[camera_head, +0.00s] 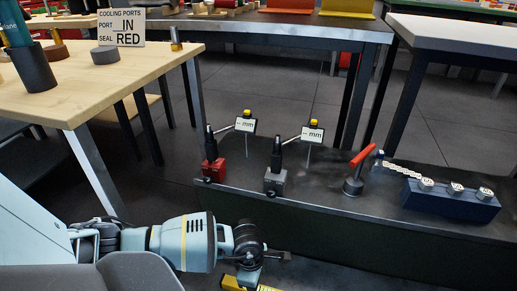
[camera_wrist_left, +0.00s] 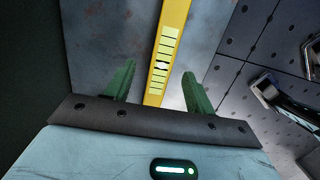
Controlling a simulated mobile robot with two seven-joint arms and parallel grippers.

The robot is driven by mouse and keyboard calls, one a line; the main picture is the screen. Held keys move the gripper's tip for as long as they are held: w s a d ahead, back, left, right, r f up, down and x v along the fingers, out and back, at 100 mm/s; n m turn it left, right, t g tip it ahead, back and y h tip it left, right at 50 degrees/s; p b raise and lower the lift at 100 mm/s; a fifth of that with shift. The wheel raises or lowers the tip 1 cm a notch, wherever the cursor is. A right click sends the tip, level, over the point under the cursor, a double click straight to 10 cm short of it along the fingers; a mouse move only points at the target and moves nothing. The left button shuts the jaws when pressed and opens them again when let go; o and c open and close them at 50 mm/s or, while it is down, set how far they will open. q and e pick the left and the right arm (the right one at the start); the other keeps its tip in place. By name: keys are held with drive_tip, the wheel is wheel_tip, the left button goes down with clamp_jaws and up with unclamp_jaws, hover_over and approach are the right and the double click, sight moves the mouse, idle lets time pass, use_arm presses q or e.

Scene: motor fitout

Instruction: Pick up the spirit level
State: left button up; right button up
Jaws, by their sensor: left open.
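The spirit level is a long yellow bar (camera_wrist_left: 172,30) with a pale, marked window. In the left wrist view it runs from the top edge down between the two green fingers of my left gripper (camera_wrist_left: 158,82). Those fingers are apart, one on each side of the bar, with gaps showing. I cannot tell how far the bar is in depth. In the head view a yellow piece, likely the level (camera_head: 232,283), shows at the bottom edge by my left gripper (camera_head: 252,276). The rest of it is hidden or cut off. My right gripper is not in view.
A dark low bench (camera_head: 330,190) holds two indicator stands, a red-handled tool (camera_head: 357,172) and a blue block (camera_head: 450,203) with round pieces. A wooden table (camera_head: 110,90) with a sign (camera_head: 120,28) stands at the left. Grey floor lies behind the bench.

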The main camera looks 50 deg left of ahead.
use_arm(q)
drive_tip(key=f+b, duration=0.1)
drive_tip(key=f, duration=0.2)
drive_tip(key=f+b, duration=0.1)
drive_tip(key=f, duration=0.1)
drive_tip(key=shift+d+b, duration=0.25)
drive_tip(key=shift+b, duration=0.1)
drive_tip(key=shift+f, duration=0.1)
drive_tip(key=shift+c, duration=1)
clamp_jaws()
drive_tip(key=shift+r, duration=0.2)
